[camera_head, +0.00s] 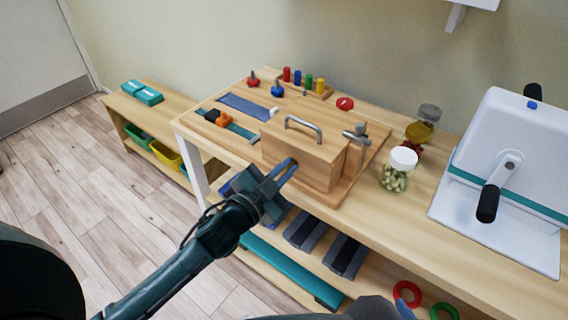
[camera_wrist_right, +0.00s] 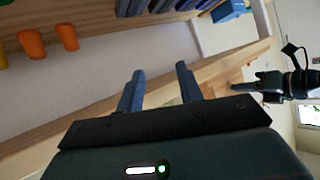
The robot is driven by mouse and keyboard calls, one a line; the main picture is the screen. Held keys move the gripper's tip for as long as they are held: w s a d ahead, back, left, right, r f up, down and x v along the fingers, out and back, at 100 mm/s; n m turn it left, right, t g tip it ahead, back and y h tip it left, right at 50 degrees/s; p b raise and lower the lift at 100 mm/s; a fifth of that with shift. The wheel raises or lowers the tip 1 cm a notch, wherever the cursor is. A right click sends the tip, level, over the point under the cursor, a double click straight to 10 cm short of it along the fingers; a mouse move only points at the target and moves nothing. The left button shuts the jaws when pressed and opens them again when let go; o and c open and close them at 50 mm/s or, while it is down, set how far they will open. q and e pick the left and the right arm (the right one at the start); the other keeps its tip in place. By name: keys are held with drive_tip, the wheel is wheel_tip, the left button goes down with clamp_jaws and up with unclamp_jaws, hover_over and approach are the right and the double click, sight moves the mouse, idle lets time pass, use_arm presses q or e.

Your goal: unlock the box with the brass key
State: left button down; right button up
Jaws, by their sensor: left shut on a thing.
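The wooden box (camera_head: 322,168) stands on a wooden board on the table, with a grey metal handle (camera_head: 304,127) on top. My left gripper (camera_head: 284,171) is at the box's front face, its fingers pointing at it. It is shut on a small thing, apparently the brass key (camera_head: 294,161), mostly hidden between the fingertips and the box. I cannot tell how deep the key sits in the lock. My right gripper (camera_wrist_right: 160,88) shows in the right wrist view, its two fingers apart with nothing seen between them. My left arm also shows there at the right.
The board also carries a metal fitting (camera_head: 355,133) right of the box and strap pieces on the left. A lidded jar (camera_head: 398,169) and a white machine with a black-gripped crank (camera_head: 505,170) stand to the right. Colored pegs (camera_head: 298,78) are behind. Weights lie on the shelf below.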

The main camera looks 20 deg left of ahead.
use_arm(q)
drive_tip(key=m+p, duration=0.1)
drive_tip(key=m, duration=0.4)
drive_tip(key=shift+d+m, duration=0.1)
drive_tip(key=shift+m, duration=0.2)
drive_tip(key=shift+f+m+p, duration=0.15)
drive_tip(key=shift+m+p, duration=0.4)
drive_tip(key=shift+m, duration=1.65)
drive_tip(key=c, duration=1.6)
unclamp_jaws()
drive_tip(key=b+v, duration=0.2)
drive_tip(key=v, duration=1.1)
drive_tip(key=shift+s, duration=0.1)
